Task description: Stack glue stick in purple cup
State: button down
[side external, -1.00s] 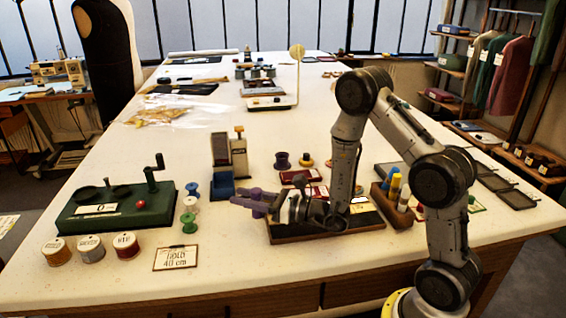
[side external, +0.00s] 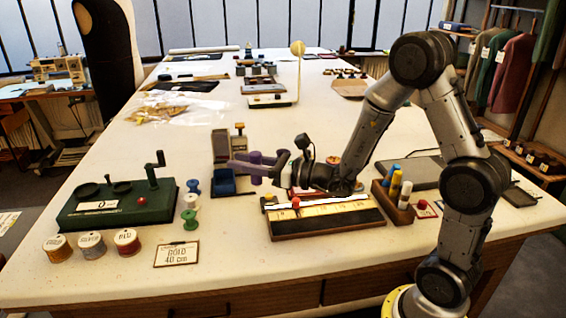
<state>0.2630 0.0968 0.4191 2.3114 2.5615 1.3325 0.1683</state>
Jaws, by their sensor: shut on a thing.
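My gripper (side external: 250,167) is above the table left of centre, its pale fingers pointing left. It is shut on a small upright purple cylinder, which I take to be the glue stick (side external: 256,172); the fingers cover part of it. A dark purple shape just behind the gripper, apparently the purple cup (side external: 283,155), is mostly hidden by the gripper. The glue stick appears to be left of the cup and apart from it. The exact height of the glue stick above the table is hard to tell.
A wooden ruler tray (side external: 325,222) lies in front of my gripper. A block with marker pens (side external: 392,200) stands right. Further left are several spools and a green device (side external: 115,210).

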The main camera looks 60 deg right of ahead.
notch_tip(320, 180, up, 8)
jog(key=s+d+m+h, duration=0.1)
jog(key=d+m+h, duration=0.25)
jog(key=d, duration=1.75)
jog(key=shift+n+t+h, duration=0.35)
jog(key=shift+n+t, duration=0.05)
jog(key=shift+n, duration=0.05)
jog(key=w+d+f, duration=0.2)
jog(key=w+f, duration=0.2)
jog(key=f, duration=0.1)
jog(key=w+d+f, duration=0.2)
jog(key=w+f, duration=0.2)
jog(key=f, duration=0.1)
jog(key=w+d+f, duration=0.2)
jog(key=w+f, duration=0.2)
jog(key=f, duration=0.1)
jog(key=shift+w+d, duration=0.25)
jog(key=shift+d, duration=0.05)
jog(key=shift+f, duration=1.55)
jog(key=shift+f, duration=0.3)
